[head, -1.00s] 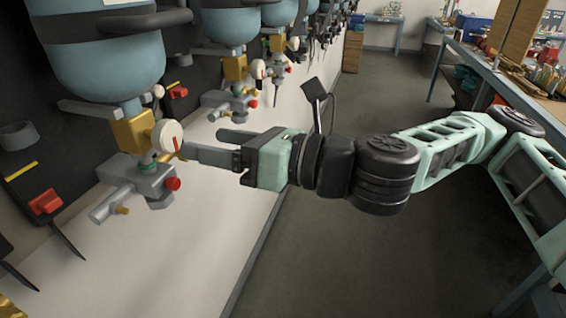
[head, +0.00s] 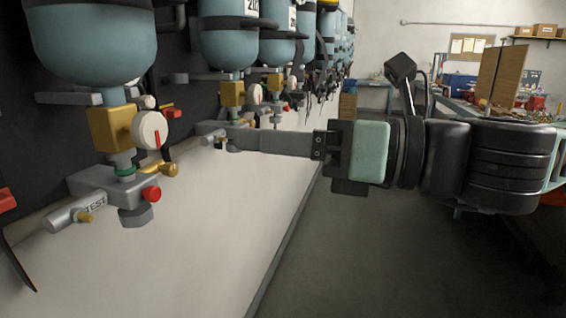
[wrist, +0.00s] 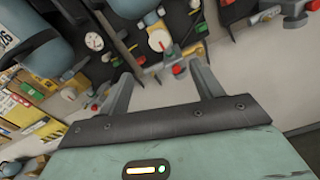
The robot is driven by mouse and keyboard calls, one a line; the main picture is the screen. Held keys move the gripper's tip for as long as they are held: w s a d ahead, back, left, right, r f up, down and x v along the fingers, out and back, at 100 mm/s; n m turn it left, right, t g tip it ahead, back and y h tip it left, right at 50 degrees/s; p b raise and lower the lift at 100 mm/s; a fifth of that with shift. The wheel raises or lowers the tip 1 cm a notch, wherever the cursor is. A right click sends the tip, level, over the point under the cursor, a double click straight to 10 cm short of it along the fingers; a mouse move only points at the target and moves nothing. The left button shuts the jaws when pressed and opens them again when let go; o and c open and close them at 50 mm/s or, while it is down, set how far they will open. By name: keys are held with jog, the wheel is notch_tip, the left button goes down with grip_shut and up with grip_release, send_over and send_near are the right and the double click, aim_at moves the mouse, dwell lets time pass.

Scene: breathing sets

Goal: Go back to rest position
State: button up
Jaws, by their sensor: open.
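My gripper (head: 235,138) is in the middle of the head view, level, its fingers pointing left. In the wrist view my gripper (wrist: 160,84) shows two fingers spread apart with nothing between them. It is open and empty. The nearest breathing set, a blue cylinder (head: 95,40) with a brass valve block (head: 112,128) and a white knob with a red mark (head: 150,130), hangs at the left. In the head view the fingers lie right of this set, with a visible gap. The fingertips overlap the fittings of a set farther back; contact cannot be told.
More blue cylinders (head: 228,42) hang in a row along the dark wall, above a white lower panel (head: 190,225). Open grey floor (head: 350,260) lies right of the panel. A workbench with wooden boards (head: 500,75) stands at the back right.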

jog(key=shift+s+d, duration=0.1)
jog(key=shift+d, duration=0.05)
jog(key=s+a+f+n+g+h, duration=0.2)
jog(key=s+a+f+n+g, duration=0.3)
jog(key=s+a+f+n, duration=0.4)
jog(key=s+f+n+g+h, duration=0.2)
jog(key=f+n, duration=0.2)
jog(key=f, duration=0.3)
jog(key=s+f+n+g+h, duration=0.2)
jog(key=s+f+n+h, duration=0.1)
jog(key=f+n, duration=0.3)
jog(key=d+f+n+h, duration=0.6)
jog(key=d+f+n, duration=0.2)
jog(key=d, duration=0.2)
jog(key=w+d+r+n+t+h, duration=0.1)
jog(key=w+d+r+n, duration=0.1)
jog(key=d, duration=0.3)
jog(key=w+d+r+n+t+h, duration=0.1)
jog(key=d+r+n+h, duration=0.1)
jog(key=d+r+n, duration=0.2)
jog(key=shift+w+d+n, duration=0.3)
jog(key=shift+w+d, duration=0.1)
jog(key=shift+d, duration=0.2)
jog(key=shift+a, duration=0.1)
